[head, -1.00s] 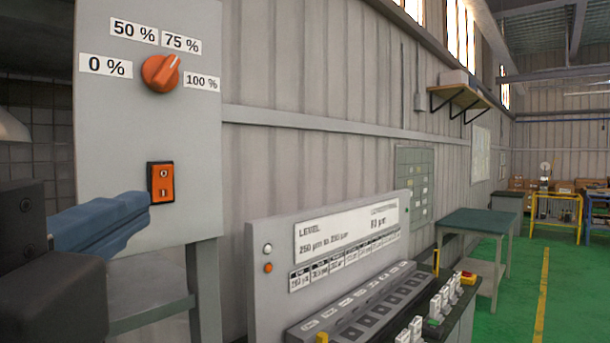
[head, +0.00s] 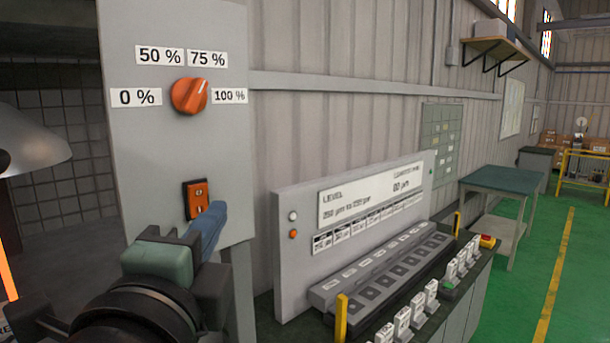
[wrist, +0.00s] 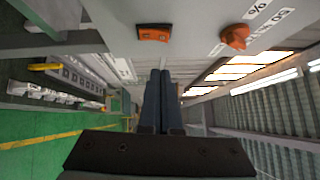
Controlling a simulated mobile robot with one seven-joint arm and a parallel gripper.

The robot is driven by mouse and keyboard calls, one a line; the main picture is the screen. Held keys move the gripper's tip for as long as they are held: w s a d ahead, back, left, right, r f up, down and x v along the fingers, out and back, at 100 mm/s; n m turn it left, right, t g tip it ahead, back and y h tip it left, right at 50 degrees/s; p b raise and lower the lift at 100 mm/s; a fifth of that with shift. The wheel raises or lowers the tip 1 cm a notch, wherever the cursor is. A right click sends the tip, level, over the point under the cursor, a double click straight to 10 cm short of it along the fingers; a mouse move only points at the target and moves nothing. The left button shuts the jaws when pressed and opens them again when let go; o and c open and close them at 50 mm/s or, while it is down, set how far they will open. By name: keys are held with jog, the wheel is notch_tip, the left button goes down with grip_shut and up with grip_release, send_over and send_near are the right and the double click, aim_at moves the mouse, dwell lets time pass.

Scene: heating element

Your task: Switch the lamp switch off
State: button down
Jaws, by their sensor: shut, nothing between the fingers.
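The lamp switch (head: 197,197) is a small orange rocker in a dark frame on a grey panel (head: 150,122). It also shows in the wrist view (wrist: 154,34), turned sideways. I cannot read the switch's position clearly. My gripper (head: 219,210) has blue fingers, shut and empty. In the head view its tips overlap the lower right edge of the switch. In the wrist view the fingers (wrist: 160,76) lie below the switch, with a visible gap. I cannot tell whether they touch the panel.
An orange rotary knob (head: 189,96) with percent labels sits above the switch. A lamp shade (head: 30,145) hangs at the left. A control console (head: 300,225) with a level board stands to the right. Green floor (head: 525,265) is clear further right.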

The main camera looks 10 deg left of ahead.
aim_at(207, 190)
jog(key=w+a+p, duration=0.1)
jog(key=w+a, duration=0.1)
jog(key=shift+w+a+r+p, duration=0.3)
jog(key=shift+w+p, duration=0.1)
jog(key=shift+w+a, duration=0.15)
jog(key=shift+a, duration=0.2)
jog(key=shift+f, duration=0.1)
jog(key=shift+w+a, duration=0.15)
jog(key=shift+r, duration=0.2)
